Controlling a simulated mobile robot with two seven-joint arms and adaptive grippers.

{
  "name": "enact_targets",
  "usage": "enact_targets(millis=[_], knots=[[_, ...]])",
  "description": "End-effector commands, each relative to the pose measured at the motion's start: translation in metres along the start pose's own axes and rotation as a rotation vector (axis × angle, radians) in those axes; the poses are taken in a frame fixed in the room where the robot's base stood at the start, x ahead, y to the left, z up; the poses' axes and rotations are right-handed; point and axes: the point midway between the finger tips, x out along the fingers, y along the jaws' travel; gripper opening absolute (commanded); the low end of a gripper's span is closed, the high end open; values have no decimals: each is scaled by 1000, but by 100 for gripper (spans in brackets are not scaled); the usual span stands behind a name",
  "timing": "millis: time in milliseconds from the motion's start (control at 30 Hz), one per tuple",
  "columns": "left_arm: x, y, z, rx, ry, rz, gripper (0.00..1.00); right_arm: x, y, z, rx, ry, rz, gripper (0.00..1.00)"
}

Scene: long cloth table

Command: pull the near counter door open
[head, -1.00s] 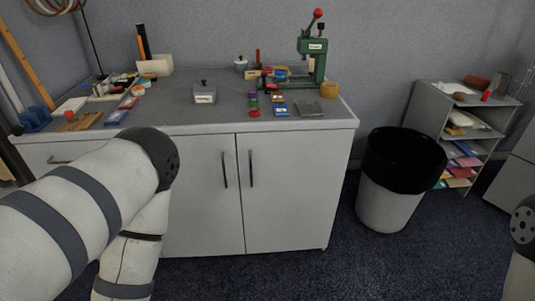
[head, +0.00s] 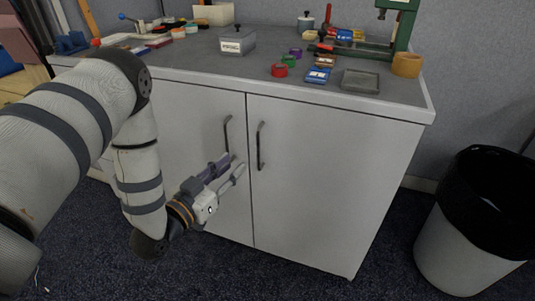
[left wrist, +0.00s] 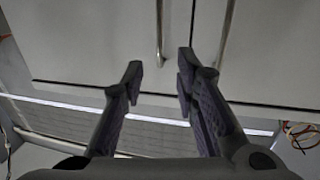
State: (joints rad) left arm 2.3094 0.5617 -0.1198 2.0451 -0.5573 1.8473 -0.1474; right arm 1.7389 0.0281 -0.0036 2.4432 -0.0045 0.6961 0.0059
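The counter (head: 300,180) has two pale doors side by side, both shut. The left door (head: 190,125) has an upright bar handle (head: 227,134), and the right door (head: 320,185) has a similar handle (head: 261,146). I cannot tell which one is called near. My left gripper (head: 235,163) is in front of the left door, close to the lower end of its handle. In the left wrist view its fingers (left wrist: 160,70) are apart and empty, and the left handle (left wrist: 160,30) ends between and just beyond the fingertips. The other handle (left wrist: 228,35) is to the right. My right gripper is out of view.
The countertop (head: 290,92) holds a labelled box (head: 238,43), several coloured rings, a grey tray (head: 360,81) and a green press (head: 400,25). A bin with a black liner (head: 480,215) stands right of the counter. Carpet is clear in front.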

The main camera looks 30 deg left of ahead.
Motion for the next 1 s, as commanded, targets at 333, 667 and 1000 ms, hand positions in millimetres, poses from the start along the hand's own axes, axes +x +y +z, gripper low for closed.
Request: enact_targets(millis=[333, 667, 1000], knots=[[74, -1, -8, 4, 27, 0, 28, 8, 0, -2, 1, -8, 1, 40], [120, -1, -9, 1, 21, -1, 28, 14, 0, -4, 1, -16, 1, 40], [121, -1, -9, 1, 20, -1, 5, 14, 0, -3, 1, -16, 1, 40]])
